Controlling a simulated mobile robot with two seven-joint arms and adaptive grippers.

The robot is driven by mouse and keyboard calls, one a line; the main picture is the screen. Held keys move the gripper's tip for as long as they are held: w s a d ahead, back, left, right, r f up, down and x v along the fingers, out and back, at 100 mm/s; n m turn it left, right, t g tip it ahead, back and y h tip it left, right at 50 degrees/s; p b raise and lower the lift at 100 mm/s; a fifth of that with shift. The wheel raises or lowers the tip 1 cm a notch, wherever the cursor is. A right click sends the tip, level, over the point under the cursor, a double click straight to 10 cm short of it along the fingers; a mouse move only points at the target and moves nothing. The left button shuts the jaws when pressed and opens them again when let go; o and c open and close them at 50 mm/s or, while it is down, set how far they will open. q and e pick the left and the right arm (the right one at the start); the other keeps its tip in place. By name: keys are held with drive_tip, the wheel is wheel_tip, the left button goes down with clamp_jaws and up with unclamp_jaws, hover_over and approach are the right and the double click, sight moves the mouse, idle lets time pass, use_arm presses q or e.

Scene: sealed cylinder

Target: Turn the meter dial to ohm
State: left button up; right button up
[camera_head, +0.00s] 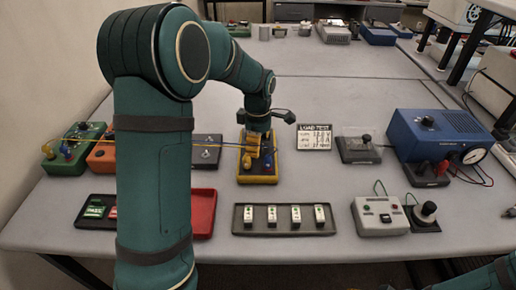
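The meter (258,179) has a yellow case with a dark face. It lies on the table near the middle of the view. My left arm reaches over from the left, and my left gripper (256,134) is just above the meter's far part. The gripper is small and dark here, so I cannot tell whether its fingers are open or touch the meter. The dial and its markings are hidden or too small to read. Of my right arm only a link shows at the bottom right corner; its gripper is out of view.
Yellow leads run left from the meter past a dark switch box (206,151). A tray of white cells (284,228) lies in front, and a "LOAD TEST" card (314,137) stands behind right. Farther right are a knob box (359,151), blue unit (436,132) and grey button box (379,216).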

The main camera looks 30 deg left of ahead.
use_arm(q)
drive_tip(key=shift+f, duration=0.55)
clamp_jaws()
